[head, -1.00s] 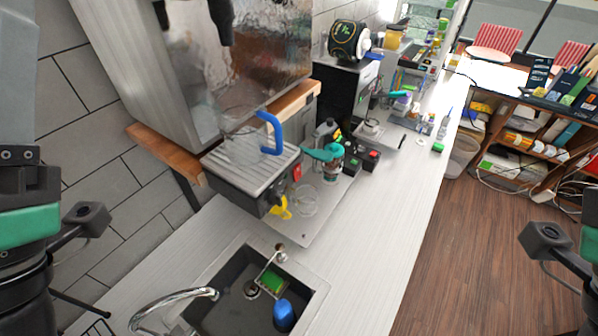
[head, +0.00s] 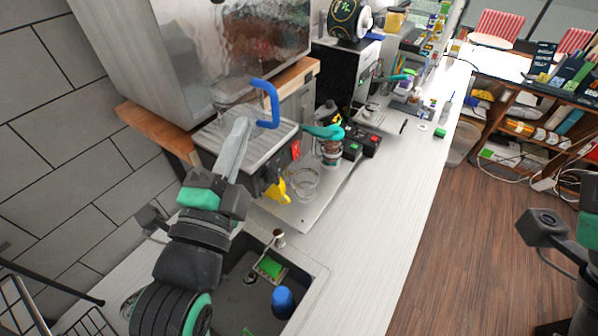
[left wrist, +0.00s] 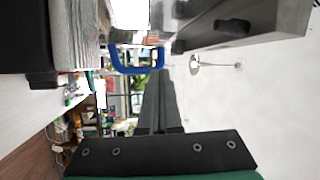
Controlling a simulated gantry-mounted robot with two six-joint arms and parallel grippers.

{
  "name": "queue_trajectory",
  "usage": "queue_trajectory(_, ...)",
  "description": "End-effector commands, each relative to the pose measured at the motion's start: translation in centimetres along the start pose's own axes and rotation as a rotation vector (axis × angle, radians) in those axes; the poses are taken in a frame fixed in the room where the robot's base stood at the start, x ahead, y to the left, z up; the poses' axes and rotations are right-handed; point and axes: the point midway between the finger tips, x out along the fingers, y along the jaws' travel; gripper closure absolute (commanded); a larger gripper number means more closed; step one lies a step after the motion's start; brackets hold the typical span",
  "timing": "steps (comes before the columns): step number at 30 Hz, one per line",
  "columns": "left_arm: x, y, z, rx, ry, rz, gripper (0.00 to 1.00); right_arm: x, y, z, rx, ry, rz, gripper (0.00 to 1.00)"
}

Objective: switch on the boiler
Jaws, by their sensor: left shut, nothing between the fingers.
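In the left wrist view, a steel housing with black knobs (left wrist: 232,26) is at the upper right. My left gripper (head: 240,124) is shut and empty, pointing up in front of the boiler over the tray, just left of the blue handle. Its closed fingers (left wrist: 163,78) show in the left wrist view. My right gripper is out of frame; only part of that arm shows.
A yellow item (head: 277,190), a clear glass (head: 304,185) and a jar with a teal top (head: 330,148) stand beside the tray. The counter (head: 380,215) to the right is clear.

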Motion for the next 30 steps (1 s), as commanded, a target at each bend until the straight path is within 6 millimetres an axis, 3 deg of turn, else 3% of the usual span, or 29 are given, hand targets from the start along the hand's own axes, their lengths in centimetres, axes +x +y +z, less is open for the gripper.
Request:
queue_trajectory(1,-0.5,5.0,-0.8,0.032,0.016,0.071,1.0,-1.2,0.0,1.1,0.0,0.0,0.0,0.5)
queue_trajectory(3,-1.1,9.7,-2.0,0.05,0.038,0.149,1.0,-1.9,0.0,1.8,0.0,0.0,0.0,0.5)
queue_trajectory(6,-2.2,14.4,-3.6,0.053,0.071,0.224,1.0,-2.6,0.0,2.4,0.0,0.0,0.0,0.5)
queue_trajectory(9,-3.2,16.7,-5.0,0.052,0.099,0.258,1.0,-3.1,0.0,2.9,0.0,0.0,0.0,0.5)
queue_trajectory(23,-3.2,17.1,-5.8,0.049,0.114,0.262,1.0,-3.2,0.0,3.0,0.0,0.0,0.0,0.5)
queue_trajectory(30,0.1,17.8,-6.1,0.049,0.113,0.265,1.0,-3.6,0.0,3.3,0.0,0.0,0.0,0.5)
